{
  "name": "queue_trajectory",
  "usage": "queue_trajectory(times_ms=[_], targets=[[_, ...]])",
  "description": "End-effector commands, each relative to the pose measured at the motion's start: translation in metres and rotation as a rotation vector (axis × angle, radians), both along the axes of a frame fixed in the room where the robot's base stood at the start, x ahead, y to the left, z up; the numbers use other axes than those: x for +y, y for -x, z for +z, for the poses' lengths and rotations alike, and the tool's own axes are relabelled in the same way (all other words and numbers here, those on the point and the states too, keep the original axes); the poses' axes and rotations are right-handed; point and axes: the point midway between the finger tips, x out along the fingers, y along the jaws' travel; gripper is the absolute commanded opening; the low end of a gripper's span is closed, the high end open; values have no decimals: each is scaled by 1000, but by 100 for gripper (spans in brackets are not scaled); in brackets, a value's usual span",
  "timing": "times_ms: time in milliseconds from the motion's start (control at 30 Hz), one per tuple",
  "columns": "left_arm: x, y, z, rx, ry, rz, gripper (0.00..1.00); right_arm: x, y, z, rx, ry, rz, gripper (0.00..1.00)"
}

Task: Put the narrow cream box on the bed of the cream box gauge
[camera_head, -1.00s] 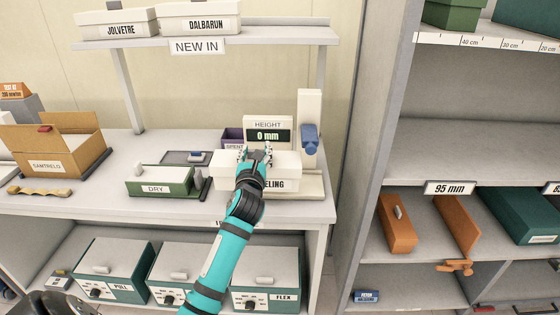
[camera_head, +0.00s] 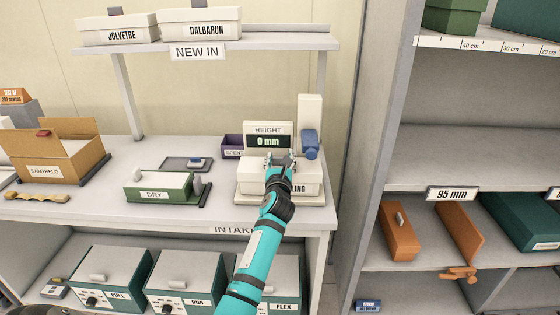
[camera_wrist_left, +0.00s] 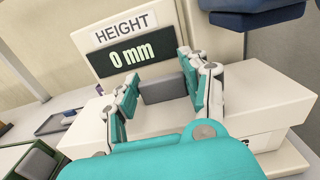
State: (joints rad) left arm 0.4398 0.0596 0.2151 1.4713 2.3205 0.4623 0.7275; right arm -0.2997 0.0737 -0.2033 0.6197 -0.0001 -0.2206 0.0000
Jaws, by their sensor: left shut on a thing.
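The narrow cream box (camera_head: 252,178), its label partly covered to read "LING", is above the bed (camera_head: 314,202) of the cream box gauge and lined up with it. I cannot tell whether it touches the bed. My left gripper (camera_head: 279,163) is over the box, shut on the grey grip on its lid; in the left wrist view the grip (camera_wrist_left: 162,87) is between the fingers. The gauge display (camera_head: 268,141) reads "HEIGHT 0 mm". My right gripper is not in view.
An open brown box (camera_head: 45,165) is further left. A grey shelf unit (camera_head: 372,150) rises close on the right.

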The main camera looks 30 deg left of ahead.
Motion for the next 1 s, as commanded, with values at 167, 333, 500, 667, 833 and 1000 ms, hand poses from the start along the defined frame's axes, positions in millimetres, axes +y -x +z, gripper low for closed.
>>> queue_trajectory(times_ms=[167, 333, 500, 667, 833, 1000], targets=[[0, 0, -3, 1, 1, 0, 48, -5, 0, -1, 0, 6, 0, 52], [0, 0, -2, 1, 1, 0, 69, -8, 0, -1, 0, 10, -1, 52], [0, 0, -2, 0, 0, 0, 69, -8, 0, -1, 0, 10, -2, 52], [-1, 2, 1, 1, -1, -1, 69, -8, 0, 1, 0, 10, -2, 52], [-15, 23, 0, 2, -1, -1, 69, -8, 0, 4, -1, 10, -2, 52], [-34, 55, 0, 1, 1, -1, 69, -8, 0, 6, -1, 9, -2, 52]])
